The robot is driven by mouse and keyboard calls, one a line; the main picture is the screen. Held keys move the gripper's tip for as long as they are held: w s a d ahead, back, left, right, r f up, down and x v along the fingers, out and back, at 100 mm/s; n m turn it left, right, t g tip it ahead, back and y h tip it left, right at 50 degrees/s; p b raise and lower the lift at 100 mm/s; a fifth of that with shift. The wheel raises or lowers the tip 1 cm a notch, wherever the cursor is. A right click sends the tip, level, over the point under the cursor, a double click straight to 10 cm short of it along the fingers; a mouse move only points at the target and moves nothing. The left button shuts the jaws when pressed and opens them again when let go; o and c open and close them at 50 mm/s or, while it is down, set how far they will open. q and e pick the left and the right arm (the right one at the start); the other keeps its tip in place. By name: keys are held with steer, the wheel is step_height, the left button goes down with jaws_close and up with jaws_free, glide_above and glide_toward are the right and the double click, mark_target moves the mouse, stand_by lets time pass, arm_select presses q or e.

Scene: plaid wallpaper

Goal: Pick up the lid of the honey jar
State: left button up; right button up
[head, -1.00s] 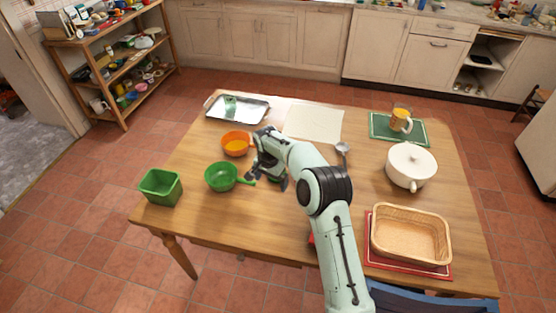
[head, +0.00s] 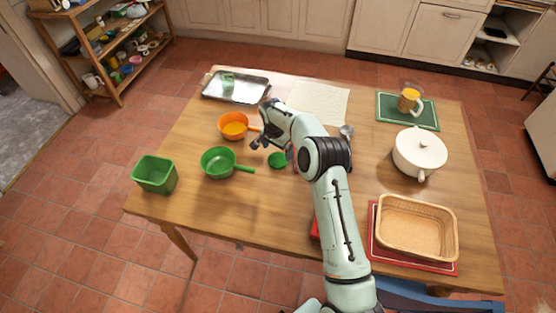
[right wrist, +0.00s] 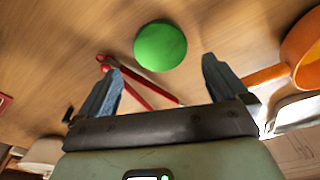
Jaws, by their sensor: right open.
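A round green lid (head: 277,160) lies on the table (head: 240,216), right of the green pan's handle. It also shows in the right wrist view as a green disc (right wrist: 160,42), just beyond the fingertips. My right gripper (head: 262,143) is open and empty, apart from the lid and a little to its upper left in the head view. In the right wrist view its fingers (right wrist: 162,66) are spread wide. A glass jar-like mug with orange-yellow contents (head: 409,99) stands on a green mat (head: 389,116); I cannot tell if it is the honey jar. My left gripper is out of view.
A green pan (head: 217,162) and orange pan (head: 232,124) stand left of the lid. A red-handled tool (right wrist: 145,88) lies close to it. A metal tray (head: 236,88), white pot (head: 419,151), basket (head: 417,227) and green bin (head: 155,174) stand around the table.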

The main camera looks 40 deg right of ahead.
mark_target(278, 159)
steer(key=f, duration=0.5)
steer(key=shift+w+d+f, duration=0.15)
steer(key=shift+d+f, duration=0.05)
steer(key=shift+f, duration=0.1)
steer(key=shift+c, duration=0.3)
steer(key=c, duration=0.8)
